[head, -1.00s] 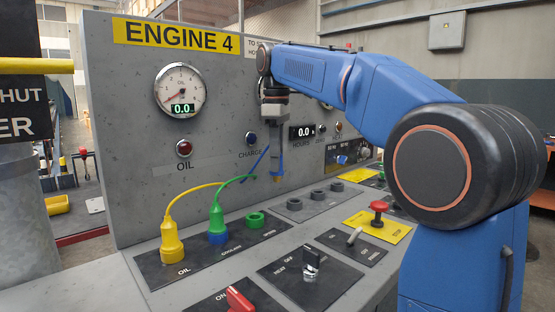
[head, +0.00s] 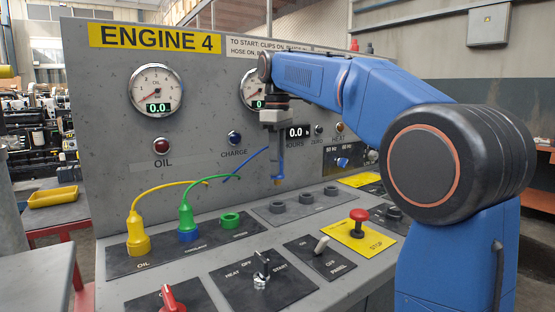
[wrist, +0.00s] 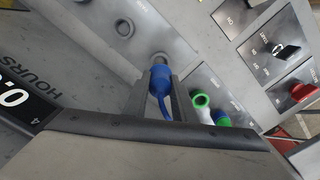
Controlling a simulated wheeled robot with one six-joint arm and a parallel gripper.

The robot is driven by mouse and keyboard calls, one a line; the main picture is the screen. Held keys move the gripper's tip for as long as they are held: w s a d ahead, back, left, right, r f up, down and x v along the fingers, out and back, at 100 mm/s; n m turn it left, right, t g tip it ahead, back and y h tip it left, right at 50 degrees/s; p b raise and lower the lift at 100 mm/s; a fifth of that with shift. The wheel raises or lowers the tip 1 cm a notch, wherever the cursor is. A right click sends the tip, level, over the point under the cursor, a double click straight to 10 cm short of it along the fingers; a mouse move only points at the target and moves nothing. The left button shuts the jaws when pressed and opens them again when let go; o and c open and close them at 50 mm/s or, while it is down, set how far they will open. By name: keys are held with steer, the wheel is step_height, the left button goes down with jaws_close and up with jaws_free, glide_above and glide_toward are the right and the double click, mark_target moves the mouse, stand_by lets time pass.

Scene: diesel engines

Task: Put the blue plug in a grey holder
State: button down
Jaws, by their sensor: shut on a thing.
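My gripper (head: 278,165) is shut on the blue plug (wrist: 160,80), which hangs roughly upright with its blue cable trailing left. In the head view the plug's tip is a little above the panel, over the leftmost grey holder (head: 277,207). The middle grey holder (head: 305,198) and the right one (head: 331,190) are empty. In the wrist view the plug lies between the two fingers, and a grey holder (wrist: 159,57) shows just beyond its tip, partly hidden. The exact gap and alignment are hard to tell.
A yellow plug (head: 138,236) stands at the left. A green plug (head: 186,218) stands in a blue holder (head: 189,236), beside an empty green holder (head: 230,220). Switches and a red stop button (head: 359,215) lie in front. The upright gauge panel (head: 200,110) rises behind.

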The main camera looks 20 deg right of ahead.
steer(key=shift+f, duration=3.7)
steer(key=c, duration=1.4)
jaws_free()
step_height(320, 180, up, 17)
steer(key=shift+r, duration=0.15)
